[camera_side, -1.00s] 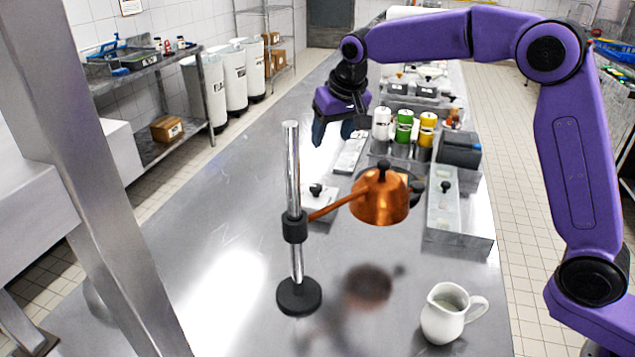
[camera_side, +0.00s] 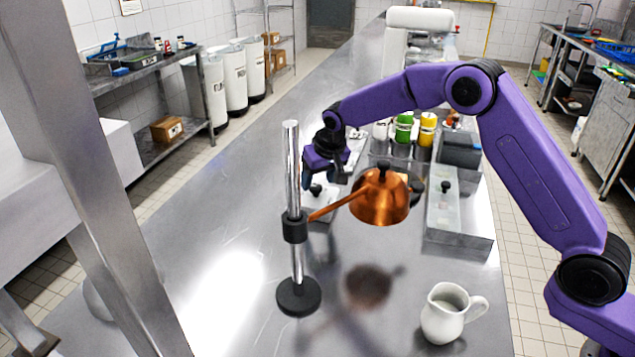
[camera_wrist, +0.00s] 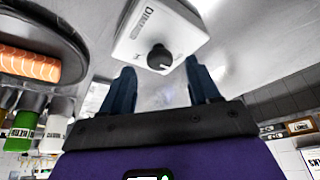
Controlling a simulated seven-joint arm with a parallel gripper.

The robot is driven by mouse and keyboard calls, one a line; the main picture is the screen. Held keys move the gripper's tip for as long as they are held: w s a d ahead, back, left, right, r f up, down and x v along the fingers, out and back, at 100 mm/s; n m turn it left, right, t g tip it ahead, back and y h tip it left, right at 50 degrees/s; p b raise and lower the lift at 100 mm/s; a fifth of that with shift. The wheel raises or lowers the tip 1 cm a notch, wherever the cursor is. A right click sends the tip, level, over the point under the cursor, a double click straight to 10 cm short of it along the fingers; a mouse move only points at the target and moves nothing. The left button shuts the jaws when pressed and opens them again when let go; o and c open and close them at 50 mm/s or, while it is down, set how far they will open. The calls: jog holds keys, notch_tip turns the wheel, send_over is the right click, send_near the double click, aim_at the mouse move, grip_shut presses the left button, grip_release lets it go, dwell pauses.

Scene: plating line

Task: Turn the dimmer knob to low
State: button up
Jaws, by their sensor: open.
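The dimmer is a white box (camera_wrist: 158,30) with lettering beginning "DIM" and a round black knob (camera_wrist: 160,57) on its face. In the side view the box (camera_side: 320,207) lies on the steel counter behind the lamp stand, with its knob (camera_side: 316,189) just below my gripper (camera_side: 322,179). In the wrist view my gripper (camera_wrist: 160,76) is open and empty. Its two dark blue fingers stand apart, with the knob ahead of the gap between them, and neither finger touches the knob. The knob's exact setting is too small to tell.
A copper lamp (camera_side: 380,198) hangs from a chrome stand (camera_side: 292,170) close to my gripper. Capped bottles (camera_side: 403,130) stand behind the lamp, beside a long steel tray (camera_side: 455,235). A white pitcher (camera_side: 443,315) is at the front right. The counter's left part is clear.

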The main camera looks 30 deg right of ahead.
jog(key=shift+x, duration=1.1)
jog(key=c, duration=1)
jog(key=shift+c, duration=0.2)
jog(key=shift+m, duration=0.4)
jog(key=m+h, duration=0.1)
jog(key=m, duration=0.1)
jog(key=m+h, duration=0.1)
jog(key=m, duration=0.1)
jog(key=shift+w+a+m, duration=0.1)
jog(key=shift+a+m, duration=0.1)
jog(key=shift+m, duration=0.2)
jog(key=m+g+h, duration=0.1)
jog(key=m, duration=0.2)
jog(key=m+g, duration=0.1)
jog(key=m, duration=0.2)
jog(key=shift+w+a+h, duration=0.1)
jog(key=shift+a+h, duration=0.05)
jog(key=shift+h, duration=0.25)
